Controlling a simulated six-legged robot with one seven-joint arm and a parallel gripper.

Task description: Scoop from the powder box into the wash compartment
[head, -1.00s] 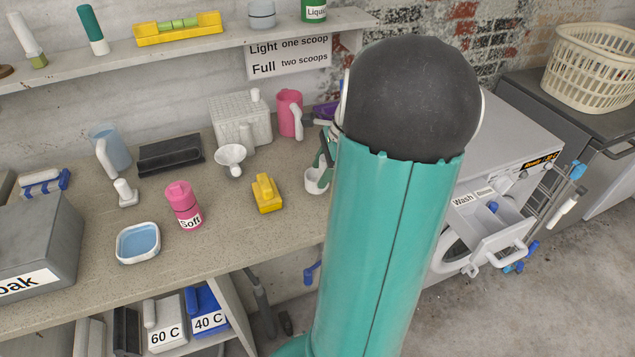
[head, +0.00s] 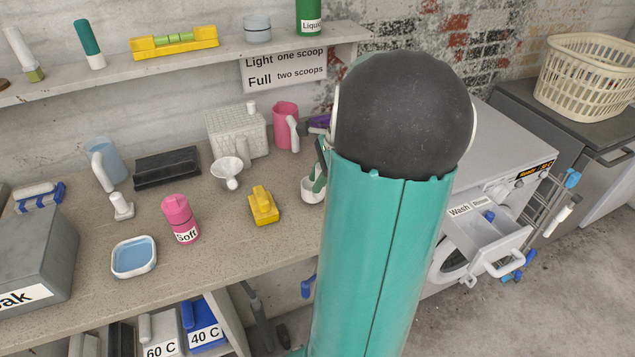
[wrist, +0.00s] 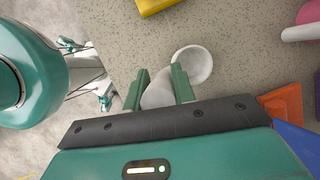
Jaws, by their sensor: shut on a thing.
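My gripper (wrist: 160,75) is shut on the handle of a white scoop (wrist: 194,63). The scoop's round bowl is just ahead of the green fingers, over the speckled bench; I cannot tell whether it touches the bench or holds powder. In the head view, the scoop (head: 311,190) is at the bench's right side, partly behind my arm. A white ribbed box (head: 232,138) stands at the back of the bench; I see no powder label on it. The washer drawer (head: 480,240) is pulled out at the right, with the labels Wash and Rinse above it. Its inside is only partly visible.
A yellow brush-like block (head: 263,205), a white funnel (head: 227,171), a pink Soft bottle (head: 179,218) and a pink jug (head: 285,127) stand near the scoop. A shelf (head: 200,60) overhangs the back. A drying rack (head: 545,210) stands beside the washer.

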